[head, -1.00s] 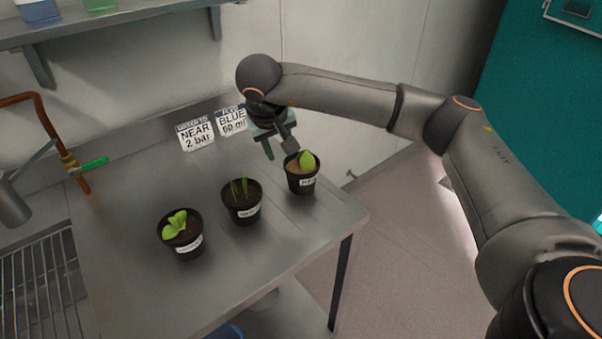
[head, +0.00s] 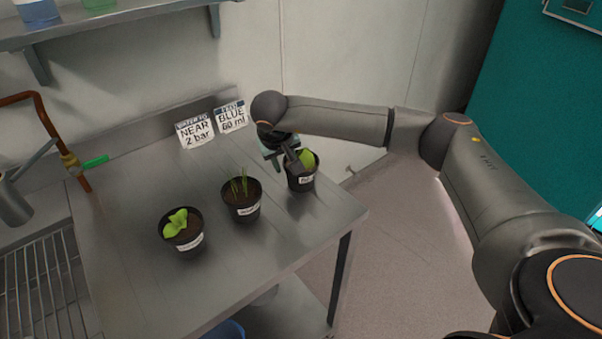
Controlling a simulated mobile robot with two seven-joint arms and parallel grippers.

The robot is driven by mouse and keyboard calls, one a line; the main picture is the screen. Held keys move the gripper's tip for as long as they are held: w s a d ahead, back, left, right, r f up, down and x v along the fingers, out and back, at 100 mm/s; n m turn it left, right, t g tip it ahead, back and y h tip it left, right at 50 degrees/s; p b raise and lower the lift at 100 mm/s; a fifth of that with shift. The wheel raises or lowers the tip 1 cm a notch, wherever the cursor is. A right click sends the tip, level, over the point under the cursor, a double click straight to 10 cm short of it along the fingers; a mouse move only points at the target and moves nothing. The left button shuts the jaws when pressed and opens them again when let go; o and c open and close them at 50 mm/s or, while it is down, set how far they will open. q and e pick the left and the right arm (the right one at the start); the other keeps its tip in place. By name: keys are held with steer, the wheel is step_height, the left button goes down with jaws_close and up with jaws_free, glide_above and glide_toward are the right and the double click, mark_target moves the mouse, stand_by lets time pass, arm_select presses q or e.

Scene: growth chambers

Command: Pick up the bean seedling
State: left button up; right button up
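Three small black pots stand in a row on the steel table. The right-hand pot (head: 299,183) holds a seedling with a broad, bright green leaf (head: 308,159); it looks like the bean seedling, but its label is too small to read surely. My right gripper (head: 285,163) points down at this pot's left rim, with one finger overlapping the rim and the other to its left. Its fingers look apart; I cannot tell whether they touch the pot. The middle pot (head: 242,210) has thin grassy shoots. The left pot (head: 184,243) has a leafy seedling. My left gripper is not in view.
Two signs, "NEAR 2 bar" (head: 195,132) and "BLUE 60 ml" (head: 232,118), stand at the table's back. A copper pipe with a green-handled valve (head: 95,162) is at left, above a wire rack (head: 40,290). The table's front is clear.

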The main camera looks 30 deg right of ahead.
jaws_close()
steer(key=shift+r, duration=0.1)
stand_by(1.1)
